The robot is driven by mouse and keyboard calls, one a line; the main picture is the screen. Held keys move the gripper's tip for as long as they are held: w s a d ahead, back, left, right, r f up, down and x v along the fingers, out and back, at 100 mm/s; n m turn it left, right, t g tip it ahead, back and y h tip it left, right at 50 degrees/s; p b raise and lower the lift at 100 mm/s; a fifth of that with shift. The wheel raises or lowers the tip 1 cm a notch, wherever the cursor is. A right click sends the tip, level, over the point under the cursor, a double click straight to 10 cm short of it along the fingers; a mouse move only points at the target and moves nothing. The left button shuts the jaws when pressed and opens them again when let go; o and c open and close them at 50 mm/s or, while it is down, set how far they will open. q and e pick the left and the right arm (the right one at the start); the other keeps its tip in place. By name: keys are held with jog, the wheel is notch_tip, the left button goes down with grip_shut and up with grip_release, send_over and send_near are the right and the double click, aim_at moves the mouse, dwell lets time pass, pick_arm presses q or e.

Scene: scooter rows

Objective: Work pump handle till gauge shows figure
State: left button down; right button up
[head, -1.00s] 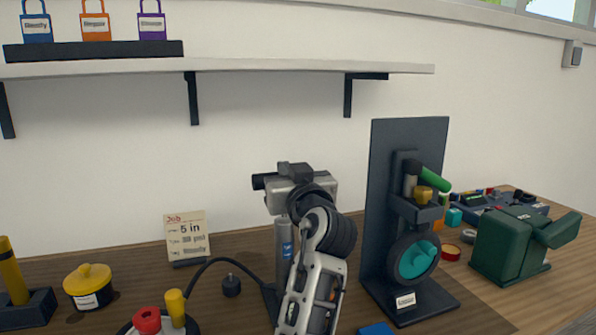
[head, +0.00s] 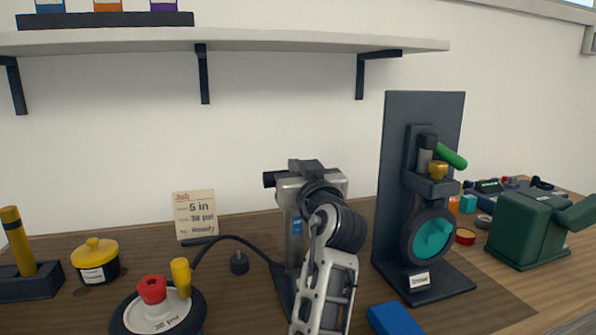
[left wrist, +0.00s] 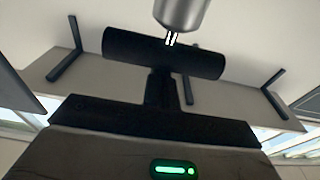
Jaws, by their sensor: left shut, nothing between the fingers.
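The pump's grey barrel (head: 293,228), with a blue label, stands partly behind my left arm in the head view. My left gripper (head: 311,187) is over its top; its fingers are hidden there. In the left wrist view, which is upside down, the black bar handle (left wrist: 130,47) lies across the grey barrel (left wrist: 182,12). The shut fingers (left wrist: 161,85) reach the middle of the bar, not around it. A black hose runs from the pump to a tyred wheel (head: 133,318) at front left. I cannot make out the gauge. My right gripper is out of view.
A dark upright stand (head: 398,160) with a teal-hubbed wheel is right of my arm. A blue block (head: 396,319) and green machine (head: 525,228) lie right. A yellow pot (head: 95,262) is left.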

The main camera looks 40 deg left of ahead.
pick_arm(q)
notch_tip(320, 180, up, 3)
jog(key=shift+w+a+f+p, duration=0.1)
jog(key=shift+a+f+p, duration=0.05)
jog(key=shift+p, duration=0.5)
jog(key=b+v, duration=0.3)
jog(key=v, duration=0.7)
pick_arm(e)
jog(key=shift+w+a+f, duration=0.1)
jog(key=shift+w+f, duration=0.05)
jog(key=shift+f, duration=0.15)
